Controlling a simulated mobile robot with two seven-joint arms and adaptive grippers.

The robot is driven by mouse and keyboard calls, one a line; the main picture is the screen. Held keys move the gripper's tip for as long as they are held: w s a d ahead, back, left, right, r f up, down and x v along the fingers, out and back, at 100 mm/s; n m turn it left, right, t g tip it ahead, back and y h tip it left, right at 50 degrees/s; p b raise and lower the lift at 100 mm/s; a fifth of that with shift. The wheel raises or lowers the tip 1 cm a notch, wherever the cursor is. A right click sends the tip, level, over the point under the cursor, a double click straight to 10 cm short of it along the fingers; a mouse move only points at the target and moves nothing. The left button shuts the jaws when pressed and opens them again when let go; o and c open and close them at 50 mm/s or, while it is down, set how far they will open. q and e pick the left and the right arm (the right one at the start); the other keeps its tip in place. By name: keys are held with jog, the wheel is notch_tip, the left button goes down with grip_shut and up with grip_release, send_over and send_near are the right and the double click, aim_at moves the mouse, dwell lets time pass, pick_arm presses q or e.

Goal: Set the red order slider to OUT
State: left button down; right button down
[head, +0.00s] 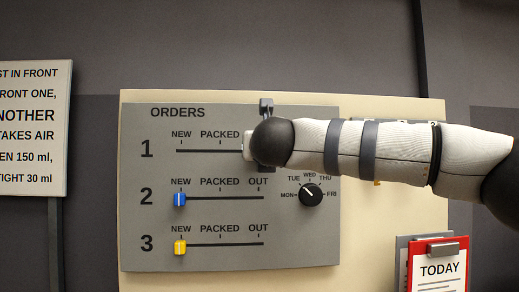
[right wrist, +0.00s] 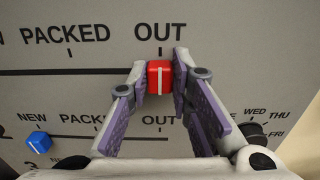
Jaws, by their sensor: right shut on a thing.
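The red slider (right wrist: 159,80) sits on the row 1 track, straight below the OUT label and in line with its tick in the right wrist view. My right gripper (right wrist: 163,72) is shut on it, with a finger on each side. In the head view the grey ORDERS board (head: 222,222) stands upright, and my right arm hides the red slider, the row 1 OUT label and my right fingertips. My left gripper is in neither view.
The blue slider (head: 179,200) on row 2 and the yellow slider (head: 180,247) on row 3 both stand at NEW. A black day dial (head: 311,194) is right of row 2. A red TODAY clipboard (head: 438,266) is at lower right.

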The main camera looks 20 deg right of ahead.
jog(key=c, duration=1.4)
grip_release()
jog(key=shift+c, duration=0.2)
jog(key=s+a, duration=0.2)
jog(key=s, duration=0.9)
jog(key=shift+s+a, duration=0.15)
jog(key=shift+s, duration=0.25)
